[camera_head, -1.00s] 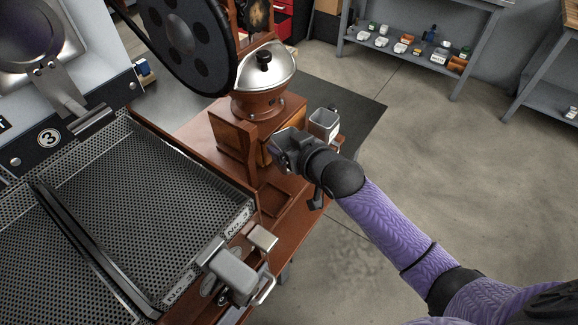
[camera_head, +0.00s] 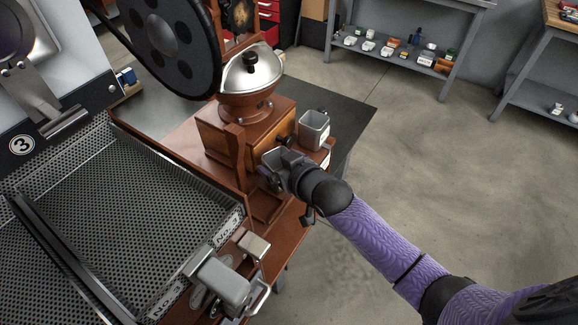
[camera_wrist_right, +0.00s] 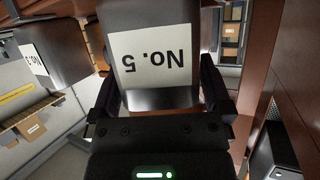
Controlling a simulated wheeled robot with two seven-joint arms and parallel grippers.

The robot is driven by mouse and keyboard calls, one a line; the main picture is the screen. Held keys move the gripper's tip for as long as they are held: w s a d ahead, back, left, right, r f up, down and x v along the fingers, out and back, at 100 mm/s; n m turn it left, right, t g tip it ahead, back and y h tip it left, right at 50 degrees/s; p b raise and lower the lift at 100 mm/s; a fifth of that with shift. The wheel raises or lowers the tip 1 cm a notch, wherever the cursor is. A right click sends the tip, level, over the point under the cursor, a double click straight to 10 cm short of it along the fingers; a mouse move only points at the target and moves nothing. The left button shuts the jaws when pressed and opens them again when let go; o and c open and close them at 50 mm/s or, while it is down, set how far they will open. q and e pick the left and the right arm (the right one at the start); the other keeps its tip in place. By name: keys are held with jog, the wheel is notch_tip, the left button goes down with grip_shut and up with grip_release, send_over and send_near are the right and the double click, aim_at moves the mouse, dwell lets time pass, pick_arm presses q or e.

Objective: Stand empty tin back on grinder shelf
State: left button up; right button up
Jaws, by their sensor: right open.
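A grey tin labelled "No. 5" (camera_wrist_right: 152,55) stands between the two fingers of my right gripper (camera_wrist_right: 158,95) in the wrist view, its label upside down there. In the head view this tin (camera_head: 281,157) is at the gripper's tip, in front of the grinder's wooden body (camera_head: 222,148). My right gripper (camera_head: 277,172) is open around the tin, low by the reddish-brown wooden shelf (camera_head: 285,208). The tin's base is hidden, so I cannot tell its contact with the shelf. A second grey tin (camera_head: 314,130) stands just right of it. My left gripper is not in view.
The perforated cooling tray (camera_head: 150,200) with metal fittings (camera_head: 225,280) lies left of the arm. The grinder's hopper (camera_head: 252,75) and black wheel (camera_head: 165,40) rise behind. A grey rack (camera_head: 400,55) stands far back. Open floor lies to the right.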

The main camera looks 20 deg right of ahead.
jog(key=p+v, duration=0.4)
jog(key=v, duration=0.8)
jog(key=s+d+f+m+g+h, duration=0.1)
jog(key=s+d+f+g+h, duration=0.3)
jog(key=f, duration=0.6)
jog(key=s+f+g+y, duration=0.15)
jog(key=s+f, duration=0.35)
jog(key=f, duration=0.5)
jog(key=s+f+g, duration=0.2)
jog(key=s+f, duration=0.2)
jog(key=s, duration=0.4)
jog(key=s+a+f+g+h+b, duration=0.1)
jog(key=s+f+g, duration=0.1)
jog(key=s+f, duration=0.3)
jog(key=s+a+f+g, duration=0.1)
jog(key=s+f+g, duration=0.2)
jog(key=s, duration=0.7)
jog(key=shift+s+f+b, duration=0.3)
jog(key=shift+f+b, duration=0.1)
jog(key=shift+f, duration=0.5)
